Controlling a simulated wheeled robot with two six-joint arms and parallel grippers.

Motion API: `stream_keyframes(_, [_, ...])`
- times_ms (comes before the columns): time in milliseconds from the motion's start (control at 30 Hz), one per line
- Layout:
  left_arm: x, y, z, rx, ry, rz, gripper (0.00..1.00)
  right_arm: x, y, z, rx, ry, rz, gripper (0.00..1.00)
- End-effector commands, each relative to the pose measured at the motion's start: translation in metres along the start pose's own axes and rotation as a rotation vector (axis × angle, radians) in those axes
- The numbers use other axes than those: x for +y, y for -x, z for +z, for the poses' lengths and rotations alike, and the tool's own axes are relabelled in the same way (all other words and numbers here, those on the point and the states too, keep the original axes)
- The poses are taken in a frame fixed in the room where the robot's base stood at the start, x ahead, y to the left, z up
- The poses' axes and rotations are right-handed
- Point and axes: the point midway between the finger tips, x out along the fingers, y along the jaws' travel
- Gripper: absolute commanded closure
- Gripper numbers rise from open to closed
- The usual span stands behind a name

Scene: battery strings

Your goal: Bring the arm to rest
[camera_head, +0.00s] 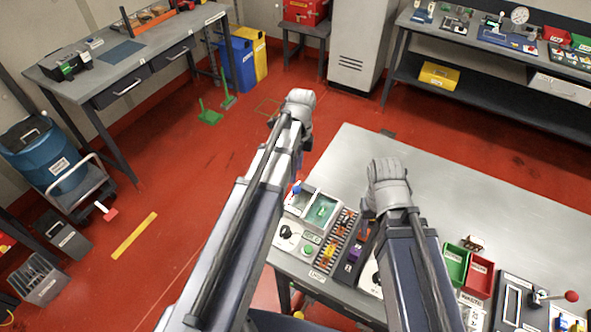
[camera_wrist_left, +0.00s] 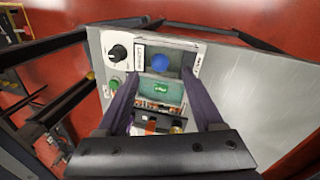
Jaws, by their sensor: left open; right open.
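My left arm reaches up from the bottom in the head view, with its grey wrist (camera_head: 299,108) past the table's left edge; its forearm partly hides what lies below. In the left wrist view the two dark fingers of my left gripper (camera_wrist_left: 160,74) stand wide apart. They hold nothing, and a panel with a blue ball (camera_wrist_left: 159,62) and a green screen (camera_wrist_left: 161,88) shows between and beyond them. My right gripper (camera_head: 366,210) hangs under its grey wrist over the table, beside the terminal strip; its fingers are mostly hidden, and I see nothing held.
The grey table (camera_head: 470,205) carries the green screen panel (camera_head: 321,210), an orange terminal strip (camera_head: 337,240), green bin (camera_head: 454,265), red bin (camera_head: 479,277) and a red-knobbed lever (camera_head: 571,296) along its near side. Its far part is bare. Red floor (camera_head: 190,190) lies open to the left.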

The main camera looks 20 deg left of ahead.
Motion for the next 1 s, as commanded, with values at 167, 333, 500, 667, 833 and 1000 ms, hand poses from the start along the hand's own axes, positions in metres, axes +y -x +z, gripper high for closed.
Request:
stream_keyframes(167, [0.0,0.012,0.0,0.0,0.0,0.0,0.31,0.001,0.012,0.001,0.0,-0.003,-0.001,0.5])
stream_keyframes(333, [0.0,0.011,0.0,0.0,0.0,0.0,0.31,0.001,0.011,0.001,0.0,-0.003,-0.001,0.5])
stream_keyframes(500, [0.0,0.011,0.0,0.0,0.0,0.0,0.31,0.001,0.011,0.001,0.0,-0.003,-0.001,0.5])
stream_keyframes(667, [0.001,0.01,-0.001,-0.001,0.004,-0.001,0.31,0.001,0.01,0.001,0.0,-0.003,-0.001,0.5])
stream_keyframes(833, [0.015,-0.006,-0.022,-0.018,0.138,-0.018,0.31,0.0,-0.002,0.0,0.0,-0.002,-0.001,0.5])
stream_keyframes(1000, [0.047,-0.034,-0.065,-0.041,0.459,-0.069,0.31,-0.002,-0.023,-0.001,0.0,-0.001,0.0,0.5])
